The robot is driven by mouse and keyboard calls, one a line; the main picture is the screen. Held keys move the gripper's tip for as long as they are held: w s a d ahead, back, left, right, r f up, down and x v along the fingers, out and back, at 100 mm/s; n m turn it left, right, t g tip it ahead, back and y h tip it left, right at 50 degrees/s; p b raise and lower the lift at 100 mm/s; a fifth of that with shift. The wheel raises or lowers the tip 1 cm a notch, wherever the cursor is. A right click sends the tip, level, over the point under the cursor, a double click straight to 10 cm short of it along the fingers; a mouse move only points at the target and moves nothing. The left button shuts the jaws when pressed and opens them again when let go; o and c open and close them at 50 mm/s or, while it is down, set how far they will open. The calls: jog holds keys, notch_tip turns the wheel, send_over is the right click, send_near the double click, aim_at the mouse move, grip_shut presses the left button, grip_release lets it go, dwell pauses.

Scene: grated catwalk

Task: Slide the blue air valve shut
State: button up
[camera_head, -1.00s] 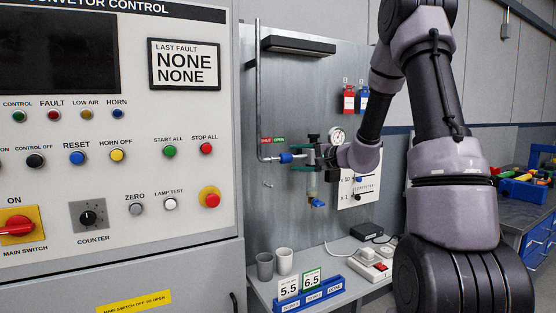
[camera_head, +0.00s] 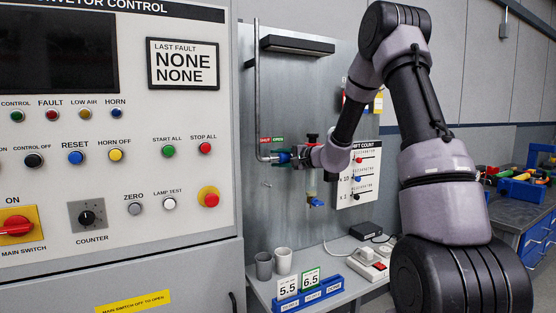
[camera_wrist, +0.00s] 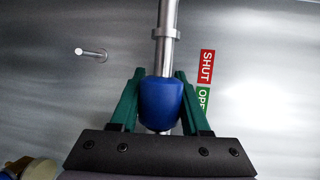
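The blue air valve (camera_head: 283,157) is a small sleeve on a thin metal pipe, below the SHUT and OPEN labels. In the wrist view the blue sleeve (camera_wrist: 160,102) sits in the middle, level with the green OPEN label (camera_wrist: 204,98). The red SHUT label (camera_wrist: 207,66) is farther up the pipe. My gripper (camera_wrist: 160,75) has its green fingers on either side of the sleeve, and they appear to touch it. In the head view my gripper (camera_head: 290,156) reaches the sleeve from the right and partly hides it.
The grey control panel (camera_head: 120,235) stands close on the left. Below the valve are two cups (camera_head: 283,261), a blue card holder (camera_head: 310,296) and a power strip (camera_head: 367,265). A bare metal pin (camera_wrist: 91,53) sticks out of the backboard near the pipe.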

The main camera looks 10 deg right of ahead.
aim_at(270, 159)
grip_shut()
jog(key=shift+s+a, duration=0.3)
jog(key=shift+a, duration=0.5)
jog(key=shift+s+a, duration=0.25)
jog(key=shift+a, duration=0.55)
jog(key=o, duration=0.9)
grip_release()
jog(key=shift+a, duration=0.1)
jog(key=shift+o, duration=0.2)
jog(key=shift+s+d, duration=0.15)
jog(key=shift+d, duration=0.05)
jog(key=v, duration=1)
jog(key=shift+s, duration=0.2)
jog(key=shift+d, duration=0.1)
